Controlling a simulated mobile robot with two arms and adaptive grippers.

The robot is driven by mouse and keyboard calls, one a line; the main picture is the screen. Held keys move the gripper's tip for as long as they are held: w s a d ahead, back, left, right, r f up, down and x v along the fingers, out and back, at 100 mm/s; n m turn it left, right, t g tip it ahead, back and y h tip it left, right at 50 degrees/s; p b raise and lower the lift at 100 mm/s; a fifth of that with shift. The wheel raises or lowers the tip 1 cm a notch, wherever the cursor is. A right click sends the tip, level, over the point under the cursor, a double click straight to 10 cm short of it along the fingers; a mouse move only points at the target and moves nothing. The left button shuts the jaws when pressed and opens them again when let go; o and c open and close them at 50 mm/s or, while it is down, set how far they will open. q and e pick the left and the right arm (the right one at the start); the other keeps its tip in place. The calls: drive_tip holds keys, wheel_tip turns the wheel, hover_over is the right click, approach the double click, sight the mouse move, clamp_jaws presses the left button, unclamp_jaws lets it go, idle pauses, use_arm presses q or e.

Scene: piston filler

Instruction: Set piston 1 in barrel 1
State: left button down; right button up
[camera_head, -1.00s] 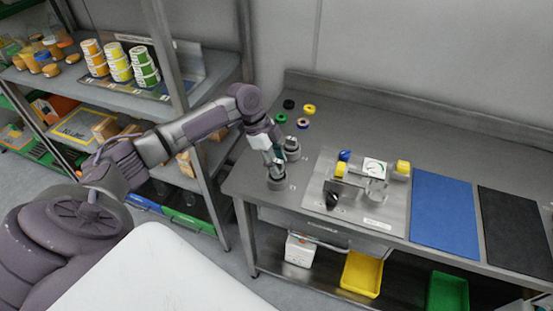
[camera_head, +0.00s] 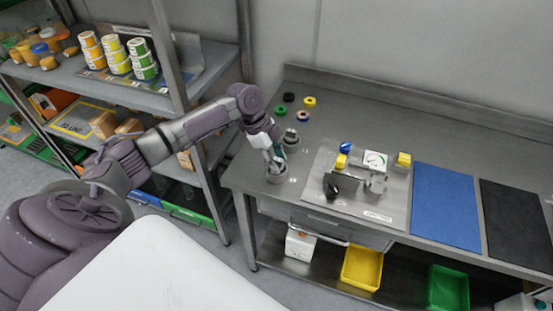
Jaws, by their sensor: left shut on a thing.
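My left gripper (camera_head: 274,167) points down at the left end of the steel bench. It is shut on a grey round piece (camera_head: 277,178) that looks like a piston; its number cannot be read. The piece is at or just above the bench top; I cannot tell which. A second grey round piece (camera_head: 291,141) stands just behind it, partly hidden by the wrist. To the right, the filler (camera_head: 376,183) sits on a metal plate (camera_head: 345,208), with yellow, blue and black knobs. I cannot tell which part is barrel 1. My right gripper is not in view.
Several coloured rings (camera_head: 303,116) lie behind the gripper. A blue mat (camera_head: 445,210) and a black mat (camera_head: 515,222) lie right of the plate. Bare bench separates the gripper from the plate. A shelf rack (camera_head: 170,95) with stacked tins stands left, close to my arm.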

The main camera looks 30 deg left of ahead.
use_arm(q)
drive_tip(key=shift+r+p, duration=0.2)
drive_tip(key=shift+p, duration=0.15)
drive_tip(key=shift+f, duration=0.15)
idle(0.9)
idle(0.4)
drive_tip(key=shift+c, duration=0.8)
unclamp_jaws()
wheel_tip(320, 180, up, 10)
drive_tip(key=p, duration=0.9)
drive_tip(key=shift+f, duration=0.25)
